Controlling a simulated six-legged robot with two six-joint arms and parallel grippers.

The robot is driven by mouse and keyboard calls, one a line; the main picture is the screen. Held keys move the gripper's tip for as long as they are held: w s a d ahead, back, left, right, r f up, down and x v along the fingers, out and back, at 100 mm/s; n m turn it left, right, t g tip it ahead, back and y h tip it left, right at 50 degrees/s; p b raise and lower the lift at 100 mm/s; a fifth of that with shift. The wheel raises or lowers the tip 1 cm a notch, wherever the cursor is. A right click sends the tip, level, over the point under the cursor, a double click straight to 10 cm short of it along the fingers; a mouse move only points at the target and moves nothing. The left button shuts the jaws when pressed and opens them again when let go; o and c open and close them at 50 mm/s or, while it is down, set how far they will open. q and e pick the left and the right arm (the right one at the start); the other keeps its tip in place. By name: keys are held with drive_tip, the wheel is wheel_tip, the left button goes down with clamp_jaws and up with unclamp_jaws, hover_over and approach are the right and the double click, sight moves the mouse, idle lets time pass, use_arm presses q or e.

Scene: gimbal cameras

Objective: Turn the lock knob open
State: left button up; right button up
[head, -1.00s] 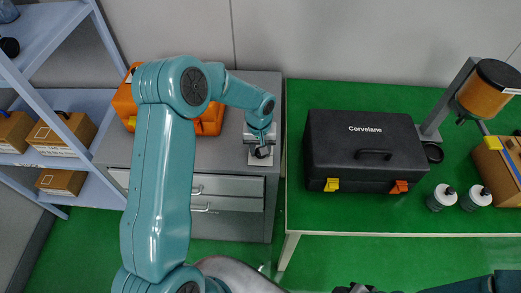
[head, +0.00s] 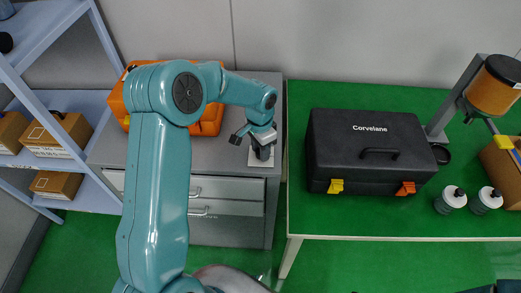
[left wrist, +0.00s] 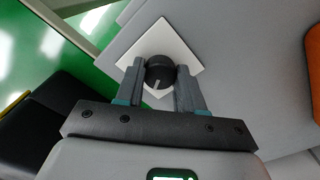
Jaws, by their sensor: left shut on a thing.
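The lock knob (left wrist: 159,72) is round and black with a pale pointer line. It sits on a square white plate (left wrist: 183,42) on the grey cabinet top. My left gripper (left wrist: 160,84) has a finger on each side of the knob and is shut on it. In the wrist view the pointer line runs toward the gripper's palm. In the head view my left gripper (head: 258,146) is over the white plate (head: 257,160) near the cabinet's right front corner, and mostly hides the knob. My right gripper is not clearly in view.
An orange case (head: 207,122) lies on the grey cabinet (head: 228,157) behind my left arm. A black Corvelane case (head: 365,150) stands on the green table (head: 340,215) to the right. Shelves with cardboard boxes (head: 57,136) stand at the left.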

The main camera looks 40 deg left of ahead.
use_arm(q)
drive_tip(key=m, duration=0.5)
drive_tip(key=shift+w+d, duration=0.1)
drive_tip(key=shift+w, duration=0.05)
drive_tip(key=shift+m, duration=0.4)
drive_tip(key=o, duration=1)
drive_tip(key=shift+o, duration=0.2)
drive_tip(key=shift+r, duration=0.15)
wheel_tip(320, 180, up, 16)
drive_tip(key=b, duration=0.1)
drive_tip(key=shift+w, duration=0.15)
